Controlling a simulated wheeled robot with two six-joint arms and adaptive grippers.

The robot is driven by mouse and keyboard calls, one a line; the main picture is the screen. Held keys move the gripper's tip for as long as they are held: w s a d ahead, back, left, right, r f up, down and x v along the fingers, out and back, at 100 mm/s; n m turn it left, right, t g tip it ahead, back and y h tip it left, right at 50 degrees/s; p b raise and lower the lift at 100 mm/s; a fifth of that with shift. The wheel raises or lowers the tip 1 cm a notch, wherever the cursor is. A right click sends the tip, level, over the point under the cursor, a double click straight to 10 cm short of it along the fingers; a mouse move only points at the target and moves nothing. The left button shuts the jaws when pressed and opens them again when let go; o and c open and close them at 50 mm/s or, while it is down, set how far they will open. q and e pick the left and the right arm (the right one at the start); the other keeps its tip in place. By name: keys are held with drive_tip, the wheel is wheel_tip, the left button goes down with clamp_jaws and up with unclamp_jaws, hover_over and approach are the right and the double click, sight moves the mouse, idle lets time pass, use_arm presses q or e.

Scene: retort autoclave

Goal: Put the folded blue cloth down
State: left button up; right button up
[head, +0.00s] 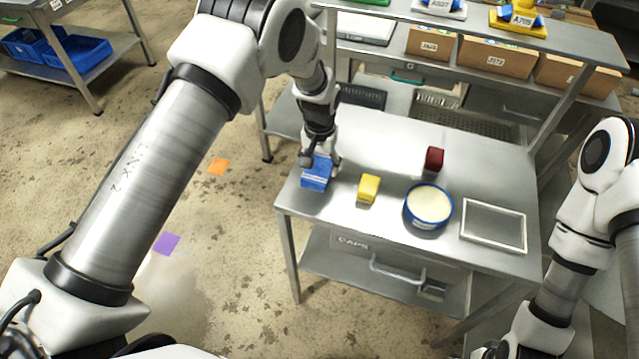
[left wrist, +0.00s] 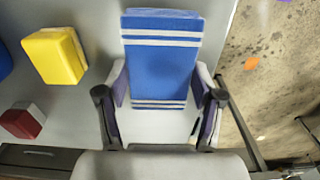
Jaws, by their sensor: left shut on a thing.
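The folded blue cloth (head: 316,176) is blue with white stripes and is at the left end of the steel table (head: 392,160). My left gripper (head: 320,160) comes down from above and is shut on it. In the left wrist view the cloth (left wrist: 161,55) sits between the two fingers of my left gripper (left wrist: 160,92). The cloth is at or just above the tabletop; I cannot tell whether it touches. My right arm is at the right, and its gripper (head: 490,350) is only partly in view at the bottom edge.
A yellow block (head: 369,188) is just right of the cloth. Farther right are a dark red block (head: 434,158), a blue round tub (head: 428,224) with pale contents and a shallow grey tray (head: 493,246). A shelf with boxes (head: 494,62) stands behind. The table's left edge is close.

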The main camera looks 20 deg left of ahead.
sight(319, 164)
use_arm(q)
drive_tip(key=shift+w+a+f+b, duration=0.2)
drive_tip(key=shift+w+f+b, duration=0.1)
drive_tip(key=shift+f, duration=0.1)
wheel_tip(319, 164, down, 3)
drive_tip(key=shift+s+r+b, duration=0.1)
drive_tip(key=shift+b, duration=1)
drive_tip(key=shift+r, duration=0.15)
drive_tip(key=o, duration=1.1)
drive_tip(key=shift+f, duration=0.2)
